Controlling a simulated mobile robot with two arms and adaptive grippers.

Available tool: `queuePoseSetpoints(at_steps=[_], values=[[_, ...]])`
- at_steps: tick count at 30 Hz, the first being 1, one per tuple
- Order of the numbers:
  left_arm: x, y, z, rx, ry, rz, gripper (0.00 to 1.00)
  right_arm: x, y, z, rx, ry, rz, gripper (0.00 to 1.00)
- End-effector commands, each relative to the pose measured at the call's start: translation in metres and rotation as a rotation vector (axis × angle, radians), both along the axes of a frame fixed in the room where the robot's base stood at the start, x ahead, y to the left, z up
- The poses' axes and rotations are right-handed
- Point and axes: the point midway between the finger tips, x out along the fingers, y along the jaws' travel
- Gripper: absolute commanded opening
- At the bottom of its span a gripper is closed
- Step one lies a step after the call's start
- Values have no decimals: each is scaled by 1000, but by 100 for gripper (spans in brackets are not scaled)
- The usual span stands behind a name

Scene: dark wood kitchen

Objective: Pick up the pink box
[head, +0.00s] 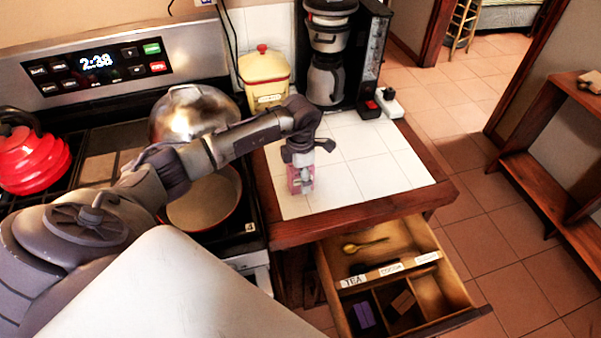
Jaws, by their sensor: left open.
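The small pink box (307,186) stands on the white tiled counter, near its left edge beside the stove. My left gripper (301,174) is directly above it, pointing down, with its fingers around or just over the box. The gripper is open and partly hides the box. I cannot tell whether the fingers touch it. My right gripper is not in the head view.
An open drawer (443,257) below the counter holds a gold spoon (365,245), a purple box (363,314) and a brown box (403,302). A coffee maker (328,80) and a yellow canister (264,80) stand behind. A pan (205,203) and red kettle (32,155) are on the stove.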

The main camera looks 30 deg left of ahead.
Motion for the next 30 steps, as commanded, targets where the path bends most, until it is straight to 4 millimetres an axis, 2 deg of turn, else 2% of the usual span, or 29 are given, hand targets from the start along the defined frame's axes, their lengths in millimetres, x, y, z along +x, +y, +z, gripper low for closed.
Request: queuePoseSetpoints(at_steps=[3,4,15,16,25,30], values=[[0,0,0,0,0,0,73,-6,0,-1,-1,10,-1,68],[0,0,0,0,0,0,70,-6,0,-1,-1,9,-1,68],[0,0,0,0,0,0,8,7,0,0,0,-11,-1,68],[0,0,0,-1,-1,0,6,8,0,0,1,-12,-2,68],[1,0,3,0,-2,-1,5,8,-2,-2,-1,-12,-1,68],[1,0,17,0,-5,-2,5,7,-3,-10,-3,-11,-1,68]])
